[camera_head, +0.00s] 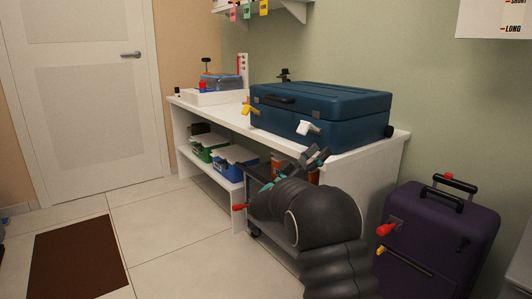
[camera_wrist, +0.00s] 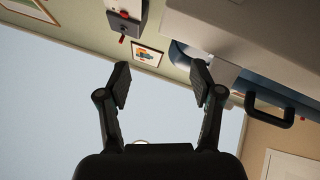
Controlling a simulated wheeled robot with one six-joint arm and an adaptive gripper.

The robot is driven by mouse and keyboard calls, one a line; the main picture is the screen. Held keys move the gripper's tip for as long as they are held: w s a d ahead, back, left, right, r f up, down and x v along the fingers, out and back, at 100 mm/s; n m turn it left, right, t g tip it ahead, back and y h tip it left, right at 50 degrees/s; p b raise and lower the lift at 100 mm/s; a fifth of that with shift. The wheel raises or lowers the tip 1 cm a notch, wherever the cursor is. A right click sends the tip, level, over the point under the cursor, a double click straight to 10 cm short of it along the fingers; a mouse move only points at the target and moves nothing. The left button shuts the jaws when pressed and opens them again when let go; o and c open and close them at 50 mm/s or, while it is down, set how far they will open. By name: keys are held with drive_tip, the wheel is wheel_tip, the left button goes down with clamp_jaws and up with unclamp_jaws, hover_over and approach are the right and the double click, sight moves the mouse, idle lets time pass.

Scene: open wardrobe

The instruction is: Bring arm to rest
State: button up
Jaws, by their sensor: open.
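My gripper (camera_wrist: 161,84) shows in the wrist view with its two dark fingers spread apart and nothing between them. In the head view, my dark arm is folded in front of the white bench, and my gripper (camera_head: 297,170) is at its far end, partly hidden by the arm. It appears close to the bench's front edge, below the blue case; I cannot tell whether it touches anything.
A blue case (camera_head: 320,116) stands on the white bench (camera_head: 361,154). Green (camera_head: 206,148) and blue (camera_head: 232,164) bins sit on its lower shelf. A purple suitcase (camera_head: 440,239) stands to the right. Floor is free left of the bench, around a brown mat (camera_head: 81,258).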

drive_tip(key=s+d+r+n+g+y+p, duration=0.1)
drive_tip(key=s+d+r+g+y, duration=0.15)
drive_tip(key=s+d, duration=0.25)
drive_tip(key=s+d+r+n+g+y+p, duration=0.1)
drive_tip(key=s+d+g+y, duration=0.1)
drive_tip(key=s+d+g, duration=0.3)
drive_tip(key=s+d+f+n+y+p, duration=0.1)
drive_tip(key=s+d+y, duration=0.15)
drive_tip(key=s, duration=0.45)
drive_tip(key=s+d+f+n+y+p, duration=0.1)
drive_tip(key=s+d+f+n+y, duration=0.15)
drive_tip(key=s, duration=0.45)
drive_tip(key=s+a+f+n+t+y+p, duration=0.1)
drive_tip(key=s+a+f+n+y+p, duration=0.1)
drive_tip(key=s+a+y, duration=0.5)
drive_tip(key=s+a+f+n+t+y+p, duration=0.1)
drive_tip(key=s+a+f+n+y+p, duration=0.1)
drive_tip(key=s+a+y, duration=0.5)
drive_tip(key=shift+s+a+f+n+t+p, duration=0.4)
drive_tip(key=shift+s+a+f+n, duration=0.3)
drive_tip(key=shift+s, duration=2.4)
drive_tip(key=shift+d, duration=0.1)
